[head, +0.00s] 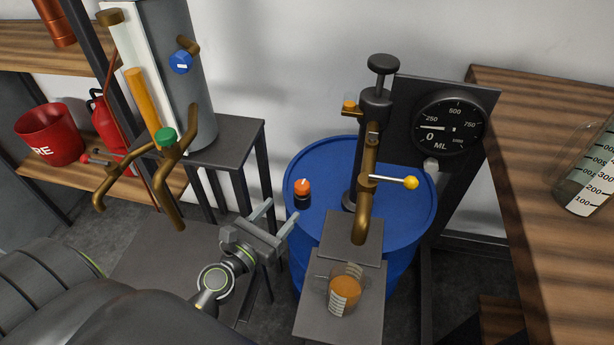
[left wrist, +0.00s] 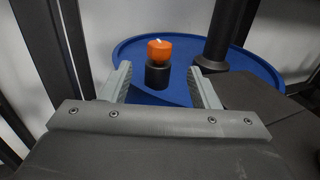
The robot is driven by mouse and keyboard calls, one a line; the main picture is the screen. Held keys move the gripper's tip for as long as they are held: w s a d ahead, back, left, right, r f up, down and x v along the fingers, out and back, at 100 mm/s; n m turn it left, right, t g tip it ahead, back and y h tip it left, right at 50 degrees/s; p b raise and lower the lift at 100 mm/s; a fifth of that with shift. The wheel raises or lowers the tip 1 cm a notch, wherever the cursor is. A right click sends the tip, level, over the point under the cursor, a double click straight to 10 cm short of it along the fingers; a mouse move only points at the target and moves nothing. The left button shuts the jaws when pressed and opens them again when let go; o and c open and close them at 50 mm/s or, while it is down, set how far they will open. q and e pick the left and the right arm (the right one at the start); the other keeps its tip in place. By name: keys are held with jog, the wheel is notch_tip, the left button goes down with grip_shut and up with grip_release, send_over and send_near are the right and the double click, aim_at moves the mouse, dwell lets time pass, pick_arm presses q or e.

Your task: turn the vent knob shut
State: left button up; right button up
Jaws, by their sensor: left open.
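The vent knob (head: 302,186) is a small orange cap with a white mark, on a black stub on the blue drum (head: 408,222) lid, near its left edge. In the left wrist view the orange knob (left wrist: 160,50) stands upright beyond the fingertips, framed between them. My left gripper (head: 276,217) is open and empty, below and left of the knob in the head view, with a gap between them. Its two fingers also show in the left wrist view (left wrist: 160,76). My right gripper is not in view.
A pump with a brass spout (head: 366,190) and yellow-tipped lever (head: 410,183) stands on the drum, right of the knob. A dial gauge (head: 449,127) is behind.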

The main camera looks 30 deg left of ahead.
aim_at(307, 181)
pick_arm(q)
jog(key=w, duration=0.3)
jog(key=w+p, duration=0.1)
jog(key=w, duration=0.3)
jog(key=w+d+p, duration=0.1)
jog(key=w, duration=0.3)
jog(key=shift+w, duration=0.15)
jog(key=shift+w+d, duration=0.1)
jog(key=shift+w, duration=0.35)
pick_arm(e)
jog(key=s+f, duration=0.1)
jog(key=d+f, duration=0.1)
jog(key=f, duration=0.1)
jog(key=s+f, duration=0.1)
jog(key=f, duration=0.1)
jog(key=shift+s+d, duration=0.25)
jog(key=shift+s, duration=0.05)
pick_arm(q)
jog(key=c, duration=1)
jog(key=shift+o, duration=0.2)
